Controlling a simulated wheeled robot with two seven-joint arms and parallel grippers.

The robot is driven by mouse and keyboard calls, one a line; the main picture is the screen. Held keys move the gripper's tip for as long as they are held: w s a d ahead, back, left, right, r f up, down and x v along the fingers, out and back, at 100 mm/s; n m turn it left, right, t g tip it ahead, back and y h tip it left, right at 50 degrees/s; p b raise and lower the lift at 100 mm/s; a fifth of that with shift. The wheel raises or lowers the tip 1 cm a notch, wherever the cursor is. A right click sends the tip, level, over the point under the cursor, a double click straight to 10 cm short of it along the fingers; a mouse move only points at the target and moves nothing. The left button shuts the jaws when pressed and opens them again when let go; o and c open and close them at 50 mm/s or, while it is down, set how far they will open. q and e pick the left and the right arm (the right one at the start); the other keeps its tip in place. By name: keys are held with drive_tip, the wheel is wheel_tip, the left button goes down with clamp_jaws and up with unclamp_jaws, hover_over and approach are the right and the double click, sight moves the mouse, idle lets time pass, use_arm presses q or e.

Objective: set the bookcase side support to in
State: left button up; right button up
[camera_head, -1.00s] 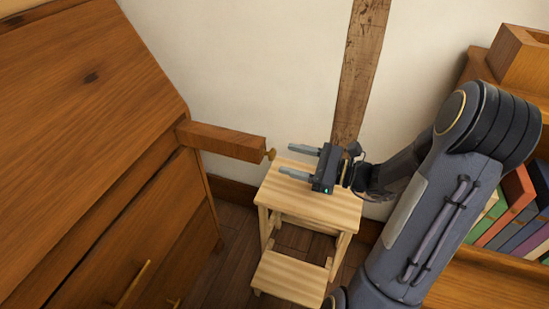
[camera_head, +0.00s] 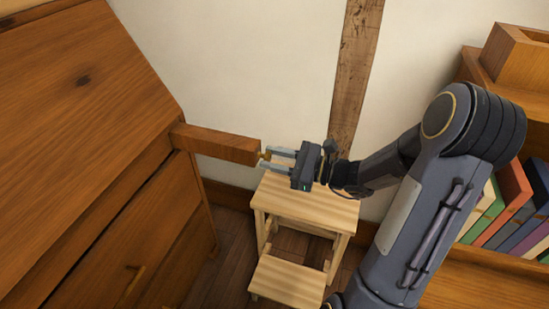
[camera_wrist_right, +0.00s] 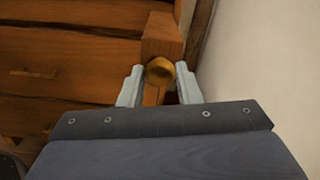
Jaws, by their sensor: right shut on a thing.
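The side support (camera_head: 215,143) is a wooden bar that sticks out to the right from the side of the large wooden bookcase (camera_head: 85,130) at the left. A small brass knob (camera_head: 264,156) is on its end. My right gripper (camera_head: 272,159) is shut on the knob, with one finger on each side of it. In the right wrist view the round knob (camera_wrist_right: 160,71) sits between the two fingertips, and the bar's end (camera_wrist_right: 162,35) shows behind it. My left gripper is in neither view.
A light wooden step stool (camera_head: 305,203) stands below my right gripper. A pale wall (camera_head: 240,70) with a timber post (camera_head: 357,75) is close behind. A shelf with several books (camera_head: 510,205) is at the right.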

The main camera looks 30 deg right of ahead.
sight(189, 138)
drive_tip(key=b+x, duration=0.3)
drive_tip(key=x, duration=1.9)
drive_tip(key=shift+w+a, duration=0.2)
drive_tip(key=shift+w, duration=0.05)
clamp_jaws()
drive_tip(key=shift+w+a, duration=0.35)
drive_tip(key=shift+w, duration=0.05)
drive_tip(key=o, duration=0.7)
unclamp_jaws()
drive_tip(key=shift+r, duration=0.1)
drive_tip(key=o, duration=0.4)
drive_tip(key=shift+w+a, duration=0.15)
drive_tip(key=shift+w, duration=0.05)
drive_tip(key=shift+s, duration=0.1)
